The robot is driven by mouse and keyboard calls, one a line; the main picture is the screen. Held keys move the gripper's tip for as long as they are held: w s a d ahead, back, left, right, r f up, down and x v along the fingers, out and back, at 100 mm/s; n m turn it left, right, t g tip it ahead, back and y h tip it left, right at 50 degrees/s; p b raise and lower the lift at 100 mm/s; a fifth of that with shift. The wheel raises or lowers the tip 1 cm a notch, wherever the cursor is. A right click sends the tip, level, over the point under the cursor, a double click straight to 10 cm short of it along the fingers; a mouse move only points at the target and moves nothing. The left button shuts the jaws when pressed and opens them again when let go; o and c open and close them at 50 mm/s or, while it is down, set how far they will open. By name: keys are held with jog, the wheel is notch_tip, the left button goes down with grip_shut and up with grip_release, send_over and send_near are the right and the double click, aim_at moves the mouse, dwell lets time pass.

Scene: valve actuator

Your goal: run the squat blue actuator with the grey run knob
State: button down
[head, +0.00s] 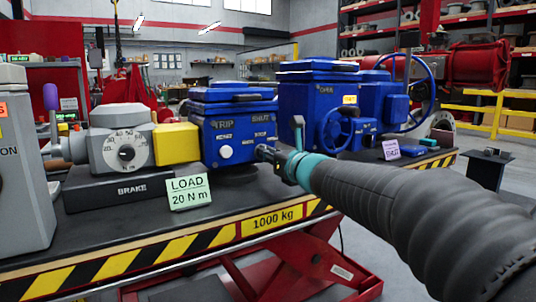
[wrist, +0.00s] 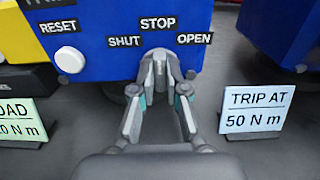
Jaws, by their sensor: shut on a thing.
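The squat blue actuator (head: 238,128) stands on the lift table, joined to a yellow block on its left. It also fills the top of the wrist view (wrist: 105,40). The grey run knob (wrist: 158,55) is on its front face, below the STOP label and between SHUT and OPEN. My gripper (wrist: 159,72) is shut on the knob, with the fingertips at the actuator's face; it also shows in the head view (head: 268,153). The fingers hide most of the knob, so I cannot tell which way it points. A white RESET button (wrist: 70,60) is left of the knob.
A brake (head: 125,150) with a dial stands left of the yellow block (head: 176,143). A "LOAD 20 N m" card (head: 189,192) stands in front. A taller blue actuator (head: 310,105) with a handwheel is to the right. A "TRIP AT 50 N m" card (wrist: 254,110) stands right of my gripper.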

jog(key=shift+f+n+b, duration=0.1)
jog(key=shift+n+b, duration=0.3)
jog(key=shift+b, duration=0.25)
jog(key=n+b, duration=0.2)
jog(key=b, duration=0.1)
jog(key=shift+f+n+b, duration=0.15)
jog(key=shift+n+b, duration=0.15)
jog(key=shift+n, duration=0.1)
jog(key=n+b, duration=0.3)
jog(key=shift+s+a+n+b, duration=0.1)
jog(key=shift+n+b, duration=0.2)
jog(key=shift+n, duration=0.1)
jog(key=shift+n+b, duration=0.6)
jog(key=shift+n, duration=0.2)
jog(key=shift+r, duration=0.2)
jog(key=c, duration=1.2)
grip_release()
jog(key=shift+s, duration=0.1)
